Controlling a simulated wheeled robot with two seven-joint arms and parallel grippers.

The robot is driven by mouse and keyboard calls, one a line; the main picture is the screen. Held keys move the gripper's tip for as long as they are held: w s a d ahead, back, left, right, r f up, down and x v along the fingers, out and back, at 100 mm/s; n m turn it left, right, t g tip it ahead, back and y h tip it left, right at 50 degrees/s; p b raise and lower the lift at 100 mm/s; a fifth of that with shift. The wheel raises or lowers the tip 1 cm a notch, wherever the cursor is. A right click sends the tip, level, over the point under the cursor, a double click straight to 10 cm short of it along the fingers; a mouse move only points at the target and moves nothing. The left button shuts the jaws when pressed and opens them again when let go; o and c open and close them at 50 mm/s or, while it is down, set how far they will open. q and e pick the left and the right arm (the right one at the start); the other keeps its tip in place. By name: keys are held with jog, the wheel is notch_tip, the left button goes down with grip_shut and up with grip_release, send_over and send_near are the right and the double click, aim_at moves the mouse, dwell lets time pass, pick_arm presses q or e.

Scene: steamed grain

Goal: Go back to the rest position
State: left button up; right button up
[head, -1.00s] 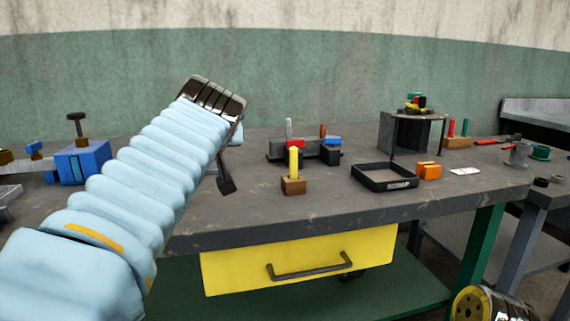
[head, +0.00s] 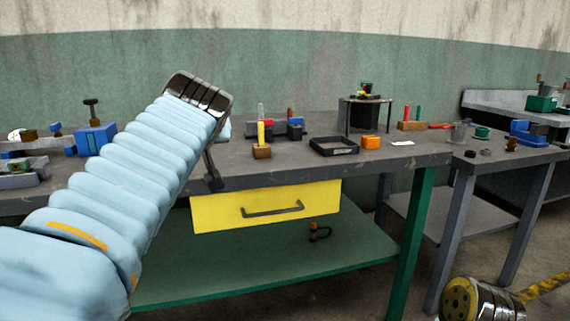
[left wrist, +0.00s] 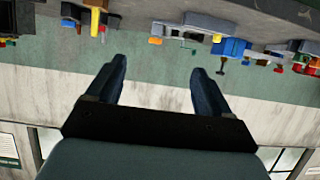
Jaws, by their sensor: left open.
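My left arm rises from the lower left in the head view, in a pale blue ribbed sleeve with a metal end. Only a dark part of my left gripper shows there, below the sleeve end and in front of the workbench edge (head: 330,178). In the left wrist view my left gripper (left wrist: 158,68) has two dark fingers spread wide with nothing between them. It appears clear of the bench items, which show upside down at the top of that view. My right gripper is not in view.
The workbench has a yellow drawer (head: 265,207) and a green lower shelf (head: 300,258).

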pick_arm(q)
jog(key=w+f+m+g+h, duration=0.1)
jog(key=w+f+g, duration=0.15)
jog(key=f, duration=0.95)
jog(key=w+f+m+g, duration=0.1)
jog(key=w+f, duration=0.3)
jog(key=f, duration=0.7)
jog(key=s+a+f+m+g+h, duration=0.1)
jog(key=s+f+g, duration=0.1)
jog(key=f, duration=1.2)
jog(key=s+a+f+g, duration=0.1)
jog(key=s+f+g, duration=0.15)
jog(key=f, duration=1.15)
jog(key=s+d+f+g+h, duration=0.2)
jog(key=s+f+g+h, duration=0.15)
jog(key=s+f, duration=1.6)
jog(key=s+d+n+h, duration=0.1)
jog(key=s+d, duration=0.3)
jog(key=s, duration=0.4)
jog(key=shift+s+d+f+h, duration=0.15)
jog(key=shift+d+h, duration=0.2)
jog(key=shift+h, duration=0.5)
jog(key=shift+g, duration=0.25)
